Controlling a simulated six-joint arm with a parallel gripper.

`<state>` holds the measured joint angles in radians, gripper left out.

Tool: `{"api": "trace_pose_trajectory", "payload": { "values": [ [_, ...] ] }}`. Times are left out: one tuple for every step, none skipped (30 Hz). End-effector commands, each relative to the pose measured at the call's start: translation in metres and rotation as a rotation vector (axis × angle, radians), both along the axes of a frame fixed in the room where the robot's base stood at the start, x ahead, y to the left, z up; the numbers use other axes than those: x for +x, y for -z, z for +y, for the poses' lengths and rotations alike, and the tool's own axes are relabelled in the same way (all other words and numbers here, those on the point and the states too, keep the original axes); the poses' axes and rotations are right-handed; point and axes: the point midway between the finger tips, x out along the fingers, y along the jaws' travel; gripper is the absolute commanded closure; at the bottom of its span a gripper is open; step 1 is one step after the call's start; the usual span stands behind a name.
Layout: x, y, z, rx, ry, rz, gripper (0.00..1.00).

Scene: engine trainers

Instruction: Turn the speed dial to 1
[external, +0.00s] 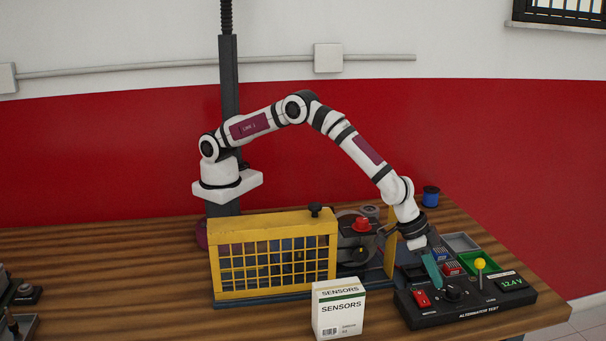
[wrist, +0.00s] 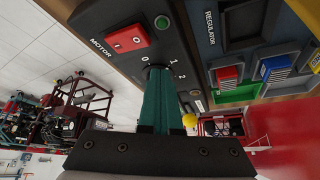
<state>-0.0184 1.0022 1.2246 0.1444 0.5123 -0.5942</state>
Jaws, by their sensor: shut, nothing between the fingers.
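The speed dial (external: 453,293) is a black knob on the dark alternator test panel (external: 470,313), between a red switch and a yellow-tipped lever. In the wrist view the marks 0, 1 and 2 (wrist: 173,68) show around the dial's place, but my fingers hide most of the knob and its pointer. My gripper (external: 437,283) has green fingers, shut together and empty, angled down at the dial's left edge. In the wrist view the fingertips (wrist: 158,71) end by the marks. I cannot tell whether they touch the dial.
The red motor switch (external: 422,298) is just left of the dial; the yellow-tipped lever (external: 480,264) and a 12.4 V display (external: 512,284) are to its right. Bins (external: 478,262) with small parts lie behind. A yellow cage (external: 272,255) and a sensors box (external: 338,311) stand left.

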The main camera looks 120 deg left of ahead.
Motion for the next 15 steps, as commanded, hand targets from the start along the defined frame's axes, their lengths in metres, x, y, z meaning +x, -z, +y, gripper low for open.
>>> {"api": "trace_pose_trajectory", "payload": {
  "values": [
    [0.001,-0.01,0.0,0.0,0.0,-0.004,1.0],
    [0.001,-0.015,0.0,0.0,0.0,-0.004,1.0],
    [0.001,-0.021,0.0,-0.001,0.0,-0.003,1.0],
    [0.001,-0.027,0.0,0.0,0.0,-0.004,1.0],
    [0.0,-0.031,0.0,-0.001,0.0,-0.003,1.0],
    [0.001,-0.037,0.0,-0.001,-0.001,-0.003,1.0],
    [0.001,-0.041,0.0,-0.001,0.0,-0.003,1.0],
    [0.0,-0.044,0.0,0.001,0.0,-0.002,1.0],
    [0.0,-0.047,0.0,-0.001,0.0,-0.001,1.0],
    [0.0,-0.049,0.0,-0.001,0.0,-0.001,1.0],
    [0.0,-0.05,0.0,-0.001,0.0,-0.001,1.0],
    [0.0,-0.05,0.0,-0.001,0.0,0.0,1.0],
    [0.0,-0.05,0.0,-0.001,0.0,0.0,1.0],
    [0.0,-0.05,0.0,-0.001,0.0,0.0,1.0],
    [0.0,-0.05,0.0,-0.001,0.0,0.0,1.0]
  ]
}}
